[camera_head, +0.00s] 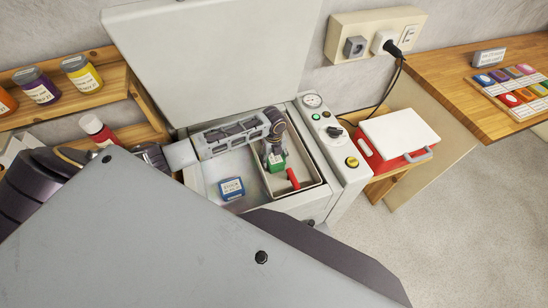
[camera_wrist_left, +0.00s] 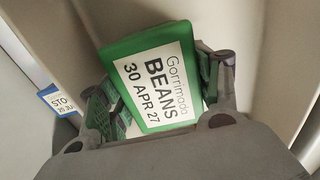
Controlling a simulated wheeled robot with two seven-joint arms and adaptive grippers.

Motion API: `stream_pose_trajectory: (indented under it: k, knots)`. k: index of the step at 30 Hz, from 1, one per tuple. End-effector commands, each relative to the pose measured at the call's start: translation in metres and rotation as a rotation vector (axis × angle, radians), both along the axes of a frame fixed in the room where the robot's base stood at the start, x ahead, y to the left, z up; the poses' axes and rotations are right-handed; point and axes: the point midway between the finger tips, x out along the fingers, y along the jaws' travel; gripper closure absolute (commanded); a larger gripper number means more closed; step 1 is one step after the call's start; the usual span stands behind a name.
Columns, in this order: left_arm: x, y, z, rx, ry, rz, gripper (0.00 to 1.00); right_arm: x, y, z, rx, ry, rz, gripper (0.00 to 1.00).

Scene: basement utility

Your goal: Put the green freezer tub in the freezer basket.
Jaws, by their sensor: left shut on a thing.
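The green freezer tub (camera_head: 277,163) hangs from my left gripper (camera_head: 272,153), over or inside the beige freezer basket (camera_head: 308,172) on the right side of the open chest freezer. In the left wrist view the tub (camera_wrist_left: 150,75) is tilted between the two fingers, its white label reading BEANS 30 APR 27. My left gripper is shut on it, with pale basket walls (camera_wrist_left: 265,70) on both sides. Whether the tub touches the basket floor cannot be told. My right gripper is not in view.
A blue labelled tub (camera_head: 231,188) lies on the freezer floor, left of the basket. A small red thing (camera_head: 293,179) shows at the basket's front. The raised lid (camera_head: 215,60) stands behind. A red cooler with a white lid (camera_head: 398,140) stands right of the freezer.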

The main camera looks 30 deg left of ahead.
Motion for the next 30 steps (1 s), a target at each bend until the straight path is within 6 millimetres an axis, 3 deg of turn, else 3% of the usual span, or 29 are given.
stream_pose_trajectory:
  k: [3, 17, 23, 30]
  knots:
    - [0.0, 0.0, 0.0, 0.0, 0.0, 0.0, 0.27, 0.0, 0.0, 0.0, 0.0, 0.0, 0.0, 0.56]
    - [0.0, 0.0, 0.004, 0.0, 0.0, 0.0, 0.27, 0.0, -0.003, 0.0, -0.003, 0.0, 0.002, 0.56]
    - [0.001, 0.0, 0.019, 0.0, -0.003, 0.0, 0.27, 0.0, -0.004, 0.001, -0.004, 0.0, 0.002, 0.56]
    - [0.001, 0.0, 0.052, 0.001, -0.002, -0.001, 0.27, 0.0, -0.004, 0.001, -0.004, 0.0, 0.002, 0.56]
